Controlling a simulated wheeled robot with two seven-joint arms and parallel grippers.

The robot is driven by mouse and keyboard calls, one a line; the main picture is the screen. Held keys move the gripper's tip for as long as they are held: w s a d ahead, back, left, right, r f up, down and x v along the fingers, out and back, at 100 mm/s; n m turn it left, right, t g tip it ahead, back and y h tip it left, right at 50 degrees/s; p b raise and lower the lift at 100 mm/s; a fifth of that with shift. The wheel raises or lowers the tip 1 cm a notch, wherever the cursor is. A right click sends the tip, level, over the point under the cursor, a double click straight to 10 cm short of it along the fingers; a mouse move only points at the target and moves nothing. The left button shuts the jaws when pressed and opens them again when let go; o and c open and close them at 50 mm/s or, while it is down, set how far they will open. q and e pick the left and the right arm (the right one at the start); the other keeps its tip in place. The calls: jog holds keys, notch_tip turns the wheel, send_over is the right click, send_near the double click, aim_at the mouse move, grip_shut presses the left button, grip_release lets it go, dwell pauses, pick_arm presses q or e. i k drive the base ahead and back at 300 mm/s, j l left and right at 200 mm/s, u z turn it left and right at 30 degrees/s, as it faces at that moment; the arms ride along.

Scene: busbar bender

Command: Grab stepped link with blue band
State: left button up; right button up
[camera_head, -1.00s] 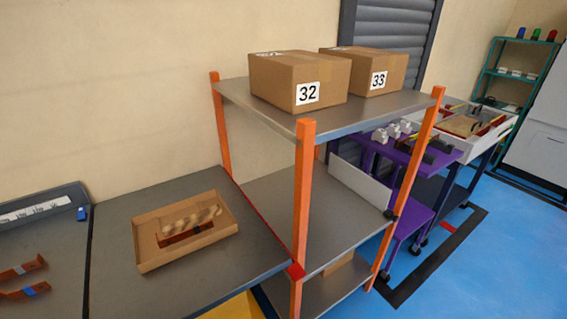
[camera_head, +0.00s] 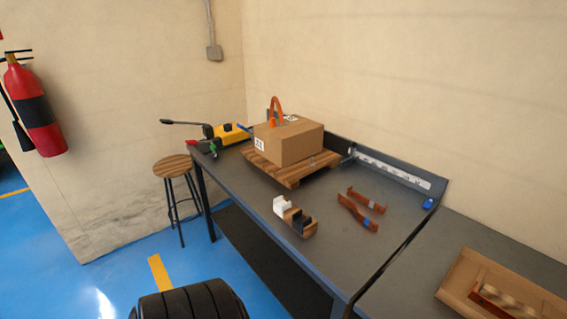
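Two copper-coloured links lie side by side on the grey bench (camera_head: 330,240), right of its middle. The nearer link (camera_head: 353,211) has a bent, stepped-looking shape and a blue band near its right end. The farther link (camera_head: 357,197) has upturned ends and a small bluish band that is hard to make out. Neither link is being held. Neither of my grippers is in view.
A small holder with white and black blocks (camera_head: 295,218) stands left of the links. A cardboard box (camera_head: 289,141) sits on a wooden pallet (camera_head: 262,167) behind. A cardboard tray (camera_head: 455,285) is at right. A stool (camera_head: 173,166) stands left of the bench.

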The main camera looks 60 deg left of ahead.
aim_at(367, 221)
jog(key=u, duration=1.25)
